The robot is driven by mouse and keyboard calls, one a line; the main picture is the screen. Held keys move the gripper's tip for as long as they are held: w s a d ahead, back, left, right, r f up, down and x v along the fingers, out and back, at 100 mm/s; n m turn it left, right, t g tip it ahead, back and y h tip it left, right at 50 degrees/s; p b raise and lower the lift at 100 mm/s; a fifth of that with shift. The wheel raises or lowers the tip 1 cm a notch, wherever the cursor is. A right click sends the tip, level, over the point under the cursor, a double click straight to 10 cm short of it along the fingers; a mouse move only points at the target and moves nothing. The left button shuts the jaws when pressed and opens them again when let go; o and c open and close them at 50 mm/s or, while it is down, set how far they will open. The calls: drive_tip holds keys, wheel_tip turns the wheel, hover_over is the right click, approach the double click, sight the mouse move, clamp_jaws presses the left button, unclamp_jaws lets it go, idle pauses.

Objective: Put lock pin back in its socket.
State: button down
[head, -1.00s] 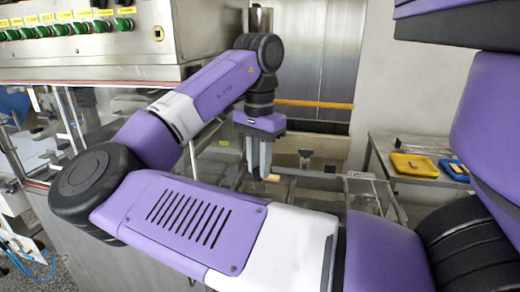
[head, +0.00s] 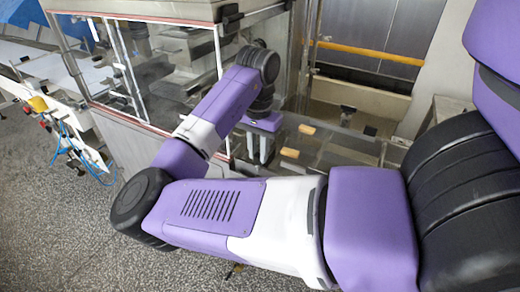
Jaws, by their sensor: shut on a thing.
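My gripper (head: 259,161) hangs fingers down at the clear-walled side of the machine, in the middle of the head view. Its two grey fingers point down and look nearly parallel, with a narrow gap. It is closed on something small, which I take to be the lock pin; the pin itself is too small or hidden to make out. The socket cannot be picked out either. My own arm covers the lower middle of the view.
Two tan blocks (head: 307,129) (head: 290,153) lie right of the gripper, on the frame-like bed (head: 335,152). A small dark clip (head: 370,131) is further right. A glazed cabinet (head: 165,75) stands left. A yellow bar (head: 372,52) crosses behind. Speckled floor (head: 60,220) is open at lower left.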

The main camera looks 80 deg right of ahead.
sight(259, 170)
drive_tip(key=shift+r, duration=0.1)
drive_tip(key=shift+f+b, duration=1.05)
drive_tip(key=shift+f, duration=2.15)
drive_tip(key=shift+f, duration=0.55)
drive_tip(key=c, duration=1.2)
unclamp_jaws()
drive_tip(key=shift+d+r, duration=0.1)
drive_tip(key=shift+r, duration=0.05)
wheel_tip(259, 170, up, 8)
drive_tip(key=shift+f, duration=0.2)
drive_tip(key=shift+s, duration=0.1)
